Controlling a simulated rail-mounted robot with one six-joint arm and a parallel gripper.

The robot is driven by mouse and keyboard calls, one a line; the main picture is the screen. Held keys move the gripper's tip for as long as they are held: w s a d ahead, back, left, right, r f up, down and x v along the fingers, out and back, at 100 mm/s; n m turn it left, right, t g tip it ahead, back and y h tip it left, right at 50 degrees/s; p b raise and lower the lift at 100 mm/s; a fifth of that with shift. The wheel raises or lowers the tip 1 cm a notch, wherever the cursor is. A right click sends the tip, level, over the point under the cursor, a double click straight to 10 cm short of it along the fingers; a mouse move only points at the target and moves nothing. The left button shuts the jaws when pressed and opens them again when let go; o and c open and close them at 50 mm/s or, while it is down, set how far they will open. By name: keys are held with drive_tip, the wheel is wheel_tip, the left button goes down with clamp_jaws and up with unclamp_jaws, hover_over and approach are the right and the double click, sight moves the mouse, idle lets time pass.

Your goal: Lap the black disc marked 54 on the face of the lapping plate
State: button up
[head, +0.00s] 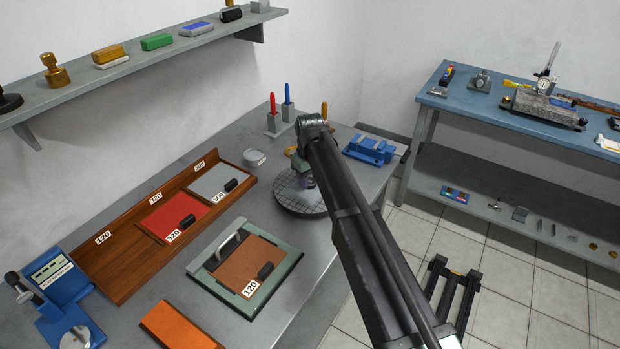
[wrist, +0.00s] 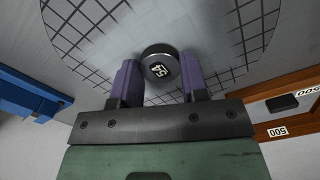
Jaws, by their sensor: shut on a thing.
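The black disc (wrist: 159,65) with a white label reading 54 sits between the two purple fingers of my gripper (wrist: 160,78) in the wrist view. The gripper is shut on it. Beneath it is the round grey lapping plate (wrist: 87,28) with a dark grid; around the disc the grid is covered by a plain grey patch. In the head view the lapping plate (head: 290,202) lies on the grey bench, and my gripper (head: 304,184) is low over it. The disc is hidden there. I cannot tell whether the disc touches the plate.
A blue vise-like fixture (head: 370,148) stands right of the plate, and a small round tin (head: 254,157) behind it. A wooden tray (head: 118,262) with numbered pads lies to the left. A green-framed holder (head: 215,279) marked 120 is in front. Red and blue-handled tools (head: 287,103) stand behind.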

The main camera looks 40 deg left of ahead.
sight(310, 181)
drive_tip(key=shift+f, duration=0.25)
drive_tip(key=o, duration=0.9)
drive_tip(key=c, duration=0.5)
drive_tip(key=shift+r, duration=0.15)
wheel_tip(310, 181, up, 4)
drive_tip(key=p, duration=0.4)
drive_tip(key=shift+r, duration=0.25)
drive_tip(key=shift+f, duration=0.1)
